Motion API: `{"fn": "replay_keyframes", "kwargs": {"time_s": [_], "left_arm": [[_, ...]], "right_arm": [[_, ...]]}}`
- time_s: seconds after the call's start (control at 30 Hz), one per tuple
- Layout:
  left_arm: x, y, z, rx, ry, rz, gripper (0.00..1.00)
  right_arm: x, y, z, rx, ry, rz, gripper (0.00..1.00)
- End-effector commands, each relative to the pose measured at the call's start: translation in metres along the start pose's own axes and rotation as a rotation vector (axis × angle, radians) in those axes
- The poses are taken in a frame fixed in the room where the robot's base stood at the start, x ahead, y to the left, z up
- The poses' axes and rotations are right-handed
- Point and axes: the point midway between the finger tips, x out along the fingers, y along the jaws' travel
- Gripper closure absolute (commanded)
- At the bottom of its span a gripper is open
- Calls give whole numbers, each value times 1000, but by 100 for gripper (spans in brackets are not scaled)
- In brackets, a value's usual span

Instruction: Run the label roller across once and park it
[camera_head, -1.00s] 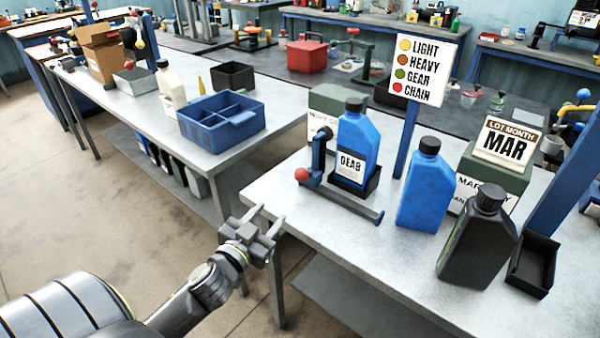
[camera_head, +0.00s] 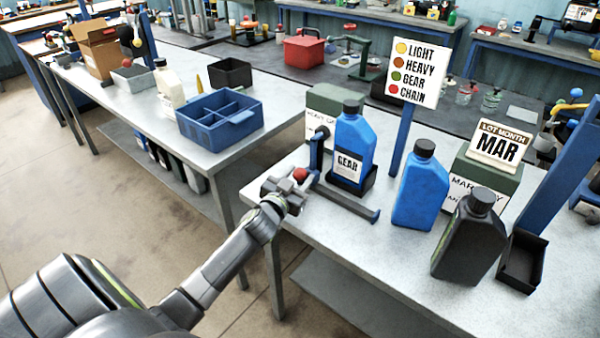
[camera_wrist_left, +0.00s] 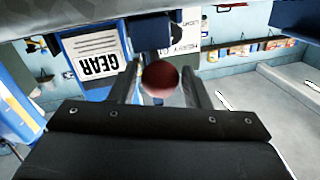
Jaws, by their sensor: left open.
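The label roller stands at the front left of the near bench as a blue post and carriage (camera_head: 317,160) with a red ball knob (camera_head: 300,174). A grey rail (camera_head: 350,203) runs along the bench front from it. A blue bottle (camera_head: 353,140) with a GEAR label stands in a black holder behind the rail. My left gripper (camera_head: 290,182) is open at the red knob. In the left wrist view the knob (camera_wrist_left: 160,78) sits between the two fingers, and the GEAR label (camera_wrist_left: 97,58) shows upside down beyond. Whether the fingers touch the knob is unclear. My right gripper is not in view.
A second blue bottle (camera_head: 421,190) and a black bottle (camera_head: 470,240) stand to the right. A black tray (camera_head: 521,263) is at the far right. A colour sign (camera_head: 413,72) stands behind. A blue divided crate (camera_head: 220,122) sits on the left bench.

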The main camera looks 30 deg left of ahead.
Motion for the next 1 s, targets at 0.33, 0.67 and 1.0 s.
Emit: {"fn": "replay_keyframes", "kwargs": {"time_s": [0.33,0.67,1.0], "left_arm": [[12,0,0,0,0,0,57],[12,0,0,0,0,0,82],[11,2,0,-1,0,0,100]], "right_arm": [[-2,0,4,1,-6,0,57],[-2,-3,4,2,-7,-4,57],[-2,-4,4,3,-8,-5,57]]}}
